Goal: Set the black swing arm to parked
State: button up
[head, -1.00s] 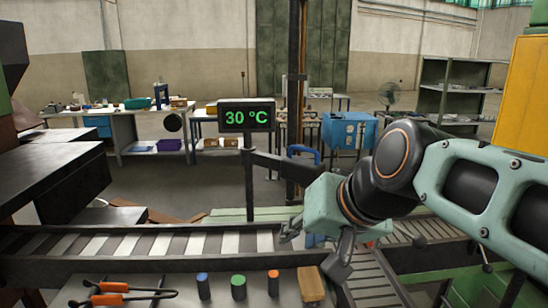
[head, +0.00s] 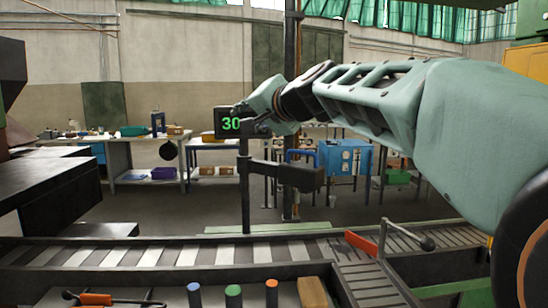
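The black swing arm (head: 293,176) reaches out roughly level at the middle of the view, from the dark post under the temperature display toward the right. It ends in a thicker block. A blue curved handle shape (head: 301,155) shows just above it; I cannot tell whether it is attached. My gripper (head: 250,117) is above the swing arm, in front of the display, pointing left and apart from the swing arm in the picture. Its fingers look spread, with nothing seen between them. It hides the right part of the display.
Colored pegs and a wooden block (head: 312,292) stand in front. A blue box (head: 345,157) stands behind.

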jog(key=f+n, duration=0.1)
jog(key=f, duration=0.1)
jog(key=n+g+y+p, duration=0.2)
jog(key=n+y+p, duration=0.5)
jog(key=n, duration=0.5)
send_near(299, 152)
jog(key=p+x, duration=0.1)
jog(key=x, duration=0.3)
jog(key=p+x, duration=0.1)
jog(key=x, duration=0.4)
jog(key=shift+w+d+r, duration=0.1)
jog(key=shift+w, duration=0.25)
jog(key=shift+w+a+p, duration=0.35)
jog(key=shift+a, duration=0.1)
